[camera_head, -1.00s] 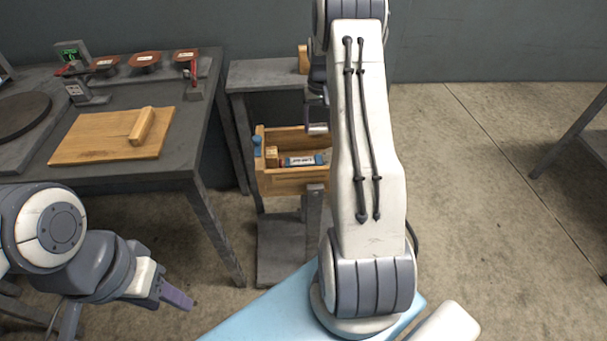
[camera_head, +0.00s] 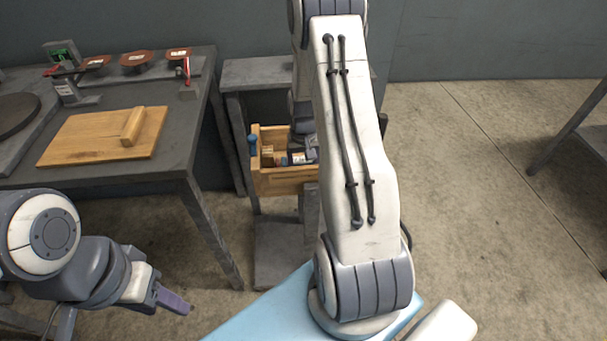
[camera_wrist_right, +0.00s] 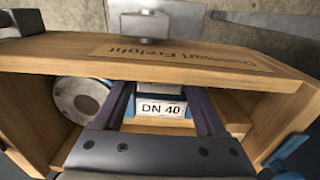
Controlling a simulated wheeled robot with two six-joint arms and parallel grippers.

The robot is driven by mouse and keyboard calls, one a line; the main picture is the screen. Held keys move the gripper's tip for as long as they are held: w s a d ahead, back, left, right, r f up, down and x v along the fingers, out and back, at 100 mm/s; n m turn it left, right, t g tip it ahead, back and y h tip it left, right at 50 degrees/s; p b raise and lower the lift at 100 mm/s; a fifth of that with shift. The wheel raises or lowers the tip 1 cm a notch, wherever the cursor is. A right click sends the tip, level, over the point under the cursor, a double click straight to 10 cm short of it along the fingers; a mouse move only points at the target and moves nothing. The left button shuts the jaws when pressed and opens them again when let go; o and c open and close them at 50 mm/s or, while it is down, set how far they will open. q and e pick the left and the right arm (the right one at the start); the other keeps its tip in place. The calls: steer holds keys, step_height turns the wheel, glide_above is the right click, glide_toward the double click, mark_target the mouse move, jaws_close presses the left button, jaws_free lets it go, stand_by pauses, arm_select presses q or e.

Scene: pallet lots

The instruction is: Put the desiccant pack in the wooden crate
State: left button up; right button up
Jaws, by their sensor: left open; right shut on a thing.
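The wooden crate (camera_head: 286,182) stands on a grey stand at the middle of the head view. Its printed wall (camera_wrist_right: 130,51) crosses the right wrist view. My right gripper (camera_wrist_right: 161,94) reaches down into the crate, its fingers on either side of a blue-and-white piece labelled "DN 40" (camera_wrist_right: 160,108). It is shut on this piece; I cannot tell whether it is the desiccant pack, and no other pack is identifiable. In the head view my right arm hides the fingers. My left gripper (camera_head: 172,300) is open and empty at the lower left, away from the crate.
A round grey-white part (camera_wrist_right: 82,100) lies inside the crate. A dark table (camera_head: 150,179) at the left bears a wooden board (camera_head: 85,140) and several reddish-brown dishes (camera_head: 136,60). The floor at the right is clear up to another table (camera_head: 590,140).

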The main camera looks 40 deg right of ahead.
steer(key=shift+f, duration=1.4)
steer(key=shift+f, duration=0.15)
steer(key=o, duration=1.4)
step_height(320, 180, up, 12)
steer(key=p, duration=0.1)
steer(key=shift+r, duration=0.2)
